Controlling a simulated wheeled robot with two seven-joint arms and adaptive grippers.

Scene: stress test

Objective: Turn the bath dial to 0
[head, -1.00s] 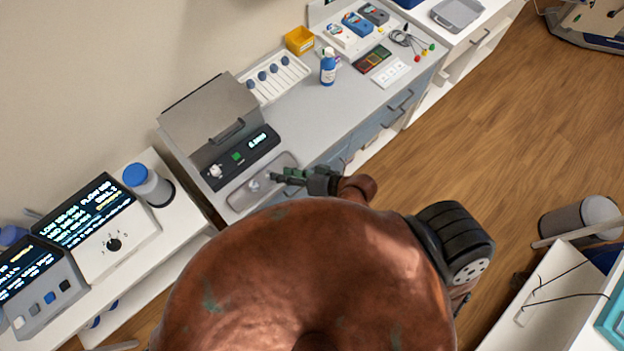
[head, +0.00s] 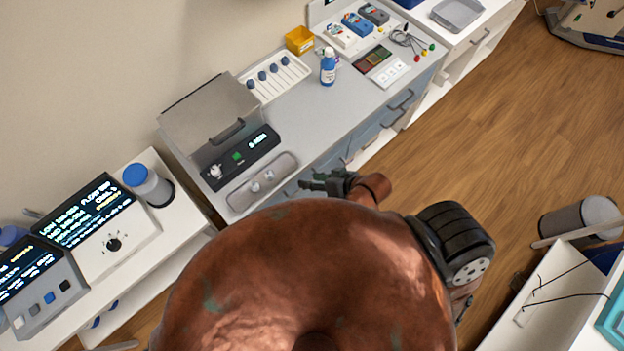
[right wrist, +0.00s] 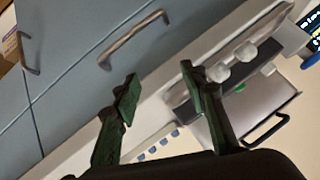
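The bath is a grey lidded box (head: 210,112) on the bench, left of centre in the head view. Its black front panel (head: 240,157) has a pale dial (head: 215,171) at the left end, a green button and a small lit display. The dial's setting is too small to read. My right gripper (head: 312,181) is open and empty, right of the panel and tray, by the bench's front edge. Its two green-black fingers stand apart in the right wrist view (right wrist: 160,88), with the bath beyond them. My left gripper is not in view.
A shallow tray (head: 285,163) with two pale round pieces lies before the panel. A console (head: 130,238) with a black knob and a capped jar (head: 150,186) stand left. A blue bottle (head: 328,70) and a white rack (head: 292,85) stand behind. Drawer handles (right wrist: 135,38) project from the bench front.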

